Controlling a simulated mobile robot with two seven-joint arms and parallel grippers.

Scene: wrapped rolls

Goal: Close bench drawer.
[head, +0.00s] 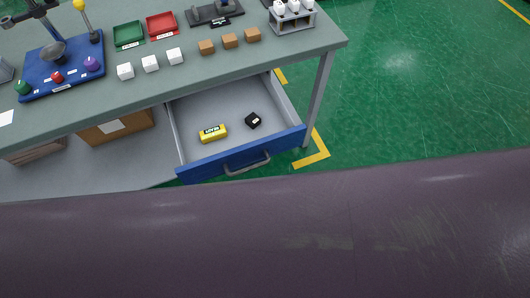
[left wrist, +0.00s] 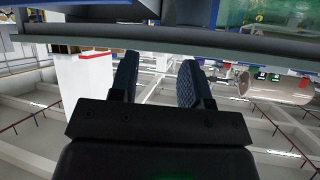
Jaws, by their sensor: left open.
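The bench drawer (head: 241,152) is pulled out below the bench top in the head view. Its blue front has a grey bar handle (head: 247,163) at the middle. Inside lie a yellow labelled roll (head: 213,133) and a small black block (head: 253,120), apart from each other. In the left wrist view my left gripper (left wrist: 157,80) is open, its two dark fingers apart with nothing between them. A grey-blue edge crosses above the fingers; I cannot tell which part it is. Neither gripper shows in the head view.
The bench top (head: 200,82) carries a blue tray (head: 62,72), green (head: 128,36) and red (head: 162,25) trays, white and brown cubes, and a rack (head: 292,20). A cardboard box (head: 117,128) stands left of the drawer. Green floor at right is clear.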

